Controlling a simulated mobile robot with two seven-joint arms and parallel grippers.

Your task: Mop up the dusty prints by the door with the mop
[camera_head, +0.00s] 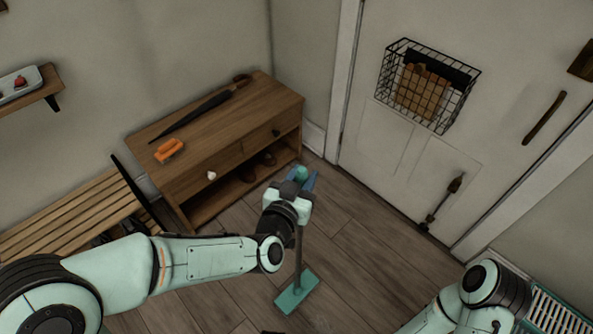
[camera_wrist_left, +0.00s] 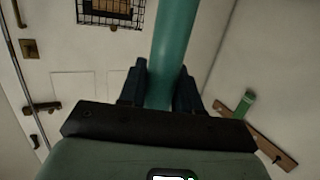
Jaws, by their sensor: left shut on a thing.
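The mop has a teal flat head (camera_head: 296,291) on the wooden floor and a handle rising steeply from it. My left gripper (camera_head: 305,180) is shut on the handle near its top. In the left wrist view the teal handle (camera_wrist_left: 174,45) runs between the two dark fingers of my left gripper (camera_wrist_left: 160,88). The white door (camera_head: 405,150) stands at the right, with floor in front of it. I cannot make out dusty prints clearly on the floor. My right arm shows at the lower right, but its gripper is out of view.
A wooden cabinet (camera_head: 235,160) stands at the wall, with an umbrella (camera_head: 200,113) and an orange object (camera_head: 170,150) on it. A slatted bench (camera_head: 75,212) is at the left. A wire basket (camera_head: 428,85) hangs on the door. Floor (camera_head: 370,270) right of the mop is clear.

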